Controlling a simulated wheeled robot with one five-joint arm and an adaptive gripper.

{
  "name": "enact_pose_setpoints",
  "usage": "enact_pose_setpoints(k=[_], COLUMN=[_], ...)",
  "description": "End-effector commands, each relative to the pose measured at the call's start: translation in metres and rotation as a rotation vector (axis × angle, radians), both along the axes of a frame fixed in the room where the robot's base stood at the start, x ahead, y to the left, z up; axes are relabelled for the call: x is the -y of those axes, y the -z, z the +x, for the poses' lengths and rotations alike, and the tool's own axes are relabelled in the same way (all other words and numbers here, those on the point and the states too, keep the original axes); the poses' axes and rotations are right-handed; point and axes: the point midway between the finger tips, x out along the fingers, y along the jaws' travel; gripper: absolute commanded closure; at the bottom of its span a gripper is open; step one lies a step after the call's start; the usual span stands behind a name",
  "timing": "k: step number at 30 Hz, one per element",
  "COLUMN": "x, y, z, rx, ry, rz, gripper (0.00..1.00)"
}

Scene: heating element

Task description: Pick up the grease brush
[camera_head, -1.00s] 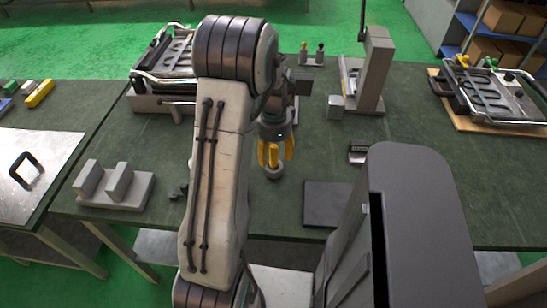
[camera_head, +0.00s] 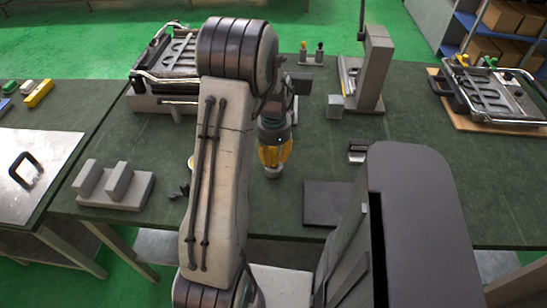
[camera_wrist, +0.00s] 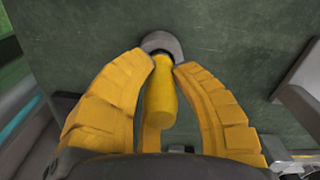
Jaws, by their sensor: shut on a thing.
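The grease brush (camera_wrist: 160,105) shows in the wrist view as a yellow handle between my gripper's yellow fingers. A round grey part (camera_wrist: 162,43) is at its far end, just beyond the fingertips; I cannot tell whether it belongs to the brush or is a holder. My gripper (camera_head: 274,160) points down over the middle of the green bench in the head view, its fingers closed around the handle. The fingers hide most of the brush there. The grey part shows below the fingertips, at or close above the bench top. My gripper also shows in the wrist view (camera_wrist: 164,68).
A grey block stand (camera_head: 115,186) is at left. A dark flat plate (camera_head: 328,203) lies right of my gripper. A grey upright fixture (camera_head: 374,75) stands behind, and metal frame units are at back left (camera_head: 165,105) and right (camera_head: 492,95). Small dark pieces (camera_head: 183,191) lie beside my arm.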

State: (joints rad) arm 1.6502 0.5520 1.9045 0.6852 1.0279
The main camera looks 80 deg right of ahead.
Motion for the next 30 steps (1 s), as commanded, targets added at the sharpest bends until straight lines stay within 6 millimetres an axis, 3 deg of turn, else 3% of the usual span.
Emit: enact_pose_setpoints(k=[3,17,28,30], x=[0.0,0.001,0.001,0.001], y=[0.0,-0.004,-0.044,-0.048], z=[0.0,0.0,-0.001,-0.014], rx=[0.0,0.0,0.0,-0.001], ry=[0.0,0.0,0.001,0.006], rz=[0.0,-0.001,-0.006,-0.003], gripper=[1.0,1.0,1.0,1.0])
